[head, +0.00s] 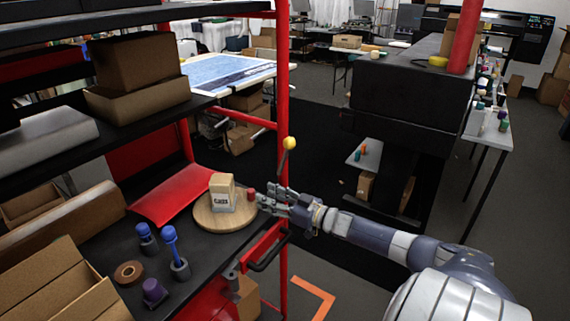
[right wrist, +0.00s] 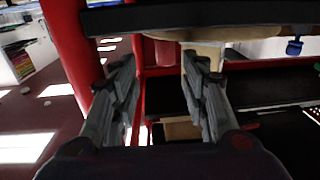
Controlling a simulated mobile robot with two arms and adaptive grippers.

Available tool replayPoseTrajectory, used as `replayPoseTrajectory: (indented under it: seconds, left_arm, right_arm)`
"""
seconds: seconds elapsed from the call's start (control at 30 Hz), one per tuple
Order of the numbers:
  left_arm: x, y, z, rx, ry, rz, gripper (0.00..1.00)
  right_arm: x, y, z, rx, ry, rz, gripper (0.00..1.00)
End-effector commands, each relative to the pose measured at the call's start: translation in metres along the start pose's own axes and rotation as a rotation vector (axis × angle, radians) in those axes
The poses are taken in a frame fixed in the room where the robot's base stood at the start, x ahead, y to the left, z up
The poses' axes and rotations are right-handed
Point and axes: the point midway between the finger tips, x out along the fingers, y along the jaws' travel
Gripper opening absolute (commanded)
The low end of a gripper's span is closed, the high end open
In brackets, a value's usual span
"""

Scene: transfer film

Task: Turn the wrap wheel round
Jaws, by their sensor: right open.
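The wrap wheel is a round wooden disc (head: 215,221) lying flat on the black shelf of a red-framed rack in the head view. A tan labelled box (head: 222,190) stands on it, and a short red peg (head: 251,194) stands near its right edge. My right gripper (head: 264,200) is open beside the peg, its fingers pointing left at the wheel's right rim. In the right wrist view a dull red shape (right wrist: 165,52), which looks like the peg, shows between the spread fingers (right wrist: 162,70); contact cannot be told. My left gripper is not in view.
A red rack post (head: 284,110) stands just behind my right gripper, with a yellow-knobbed lever (head: 289,145) close by. Blue-topped rollers (head: 173,245), a brown tape roll (head: 129,273) and a carton (head: 60,285) occupy the shelf's left part. A black handle (head: 268,250) sits below the gripper.

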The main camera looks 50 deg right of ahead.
Motion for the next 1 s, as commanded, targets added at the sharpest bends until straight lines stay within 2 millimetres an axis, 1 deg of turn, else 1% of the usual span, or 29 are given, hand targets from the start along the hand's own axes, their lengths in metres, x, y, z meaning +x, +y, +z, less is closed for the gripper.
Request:
replayPoseTrajectory:
  seconds: [0.03, 0.2, 0.4, 0.6, 0.87, 0.97, 1.0]
  left_arm:
    - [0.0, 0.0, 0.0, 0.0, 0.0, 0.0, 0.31]
    - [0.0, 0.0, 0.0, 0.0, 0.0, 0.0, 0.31]
    - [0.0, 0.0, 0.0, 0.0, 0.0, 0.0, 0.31]
    - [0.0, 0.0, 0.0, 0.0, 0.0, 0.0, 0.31]
    - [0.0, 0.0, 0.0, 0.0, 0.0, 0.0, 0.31]
    - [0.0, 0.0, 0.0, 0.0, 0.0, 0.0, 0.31]
    - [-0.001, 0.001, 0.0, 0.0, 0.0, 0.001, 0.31]
  right_arm:
    - [-0.007, 0.0, 0.001, 0.0, -0.003, -0.001, 0.41]
    - [-0.026, 0.0, 0.001, 0.0, -0.002, 0.0, 0.41]
    - [-0.043, 0.001, 0.001, 0.001, -0.001, 0.002, 0.41]
    - [-0.049, 0.001, -0.001, 0.001, 0.001, 0.001, 0.41]
    - [-0.05, 0.001, -0.001, 0.0, 0.001, 0.002, 0.41]
    - [-0.05, 0.0, 0.0, 0.008, 0.004, 0.004, 0.21]
    - [-0.05, -0.003, 0.001, 0.021, 0.01, 0.009, 0.12]
